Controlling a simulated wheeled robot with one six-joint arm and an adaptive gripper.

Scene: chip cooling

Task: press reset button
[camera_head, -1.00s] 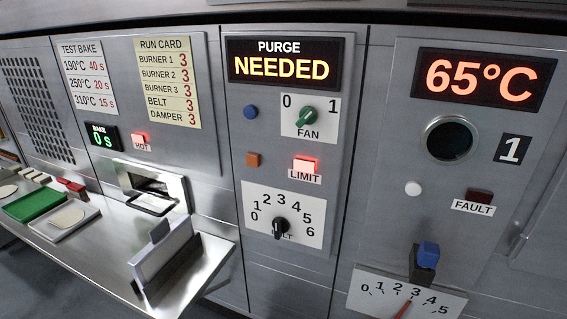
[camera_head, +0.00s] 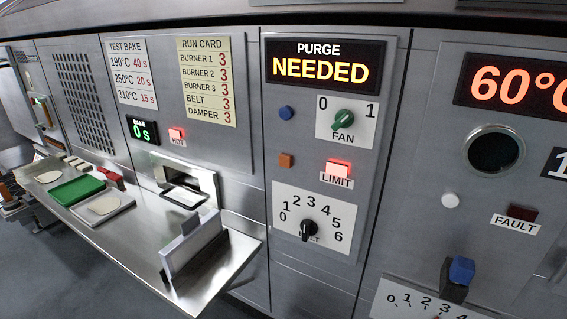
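No button in view carries a readable reset label. A lit red LIMIT lamp (camera_head: 339,168) is right of the orange one. The display (camera_head: 324,66) above reads PURGE NEEDED. The green FAN knob (camera_head: 343,119) points up and right, towards 1. The black belt knob (camera_head: 308,230) sits on a 0 to 6 dial. On the right panel are a round white button (camera_head: 450,200) and a dark FAULT lamp (camera_head: 522,211). My gripper is not in view.
A steel shelf (camera_head: 140,254) juts out at the left, with a green tray (camera_head: 78,190) and an upright grey plate (camera_head: 193,240). A blue-topped lever (camera_head: 461,270) sticks out at lower right, above a numbered scale. The lit HOT lamp (camera_head: 177,134) is left of the middle panel.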

